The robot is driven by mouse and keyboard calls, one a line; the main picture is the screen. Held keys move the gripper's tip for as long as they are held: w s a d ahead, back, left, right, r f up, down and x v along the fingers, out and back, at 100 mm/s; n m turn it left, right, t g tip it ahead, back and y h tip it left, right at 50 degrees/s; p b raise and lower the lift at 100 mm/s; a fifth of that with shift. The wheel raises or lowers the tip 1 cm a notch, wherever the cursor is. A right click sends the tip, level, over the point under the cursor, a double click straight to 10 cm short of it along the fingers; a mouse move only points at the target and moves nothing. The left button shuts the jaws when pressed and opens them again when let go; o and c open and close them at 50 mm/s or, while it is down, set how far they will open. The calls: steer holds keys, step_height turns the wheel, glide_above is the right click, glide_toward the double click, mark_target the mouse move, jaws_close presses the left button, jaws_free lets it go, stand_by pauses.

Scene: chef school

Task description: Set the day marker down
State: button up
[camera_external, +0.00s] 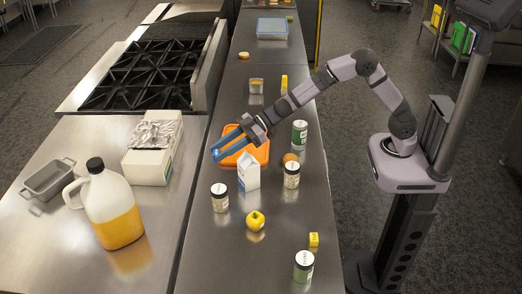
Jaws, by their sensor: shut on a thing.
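My gripper (222,152), with blue fingers, hangs over the left edge of the orange container (262,151), behind the white carton. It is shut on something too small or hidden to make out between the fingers. I cannot pick out a day marker for certain. A small yellow block with dark markings (314,240) stands near the right edge of the front counter, well away from my gripper. Another small upright yellow thing (284,85) stands farther back.
A white carton (249,171) stands just in front of my gripper. Jars (219,198) (291,175) (299,133) (303,266), a yellow pepper (255,221) and a brown round item (290,158) stand around it. A juice jug (111,207) and stove (143,75) are left. Bare counter lies at front left.

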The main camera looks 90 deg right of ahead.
steer(key=shift+h, duration=0.3)
steer(key=a, duration=0.3)
steer(key=a+r, duration=0.1)
steer(key=a, duration=0.2)
steer(key=a+r, duration=0.1)
steer(key=a, duration=0.2)
steer(key=shift+s+a, duration=0.1)
steer(key=shift+s, duration=0.2)
steer(key=s+a, duration=0.2)
steer(key=a, duration=0.4)
steer(key=m, duration=0.1)
glide_above(260, 249)
steer(key=shift+h, duration=0.4)
step_height(260, 249, down, 5)
steer(key=shift+r, duration=0.2)
steer(key=shift+t, duration=0.3)
steer(key=shift+f+p, duration=0.5)
steer(key=shift+f, duration=4.35)
steer(key=shift+f, duration=0.2)
steer(key=o, duration=1)
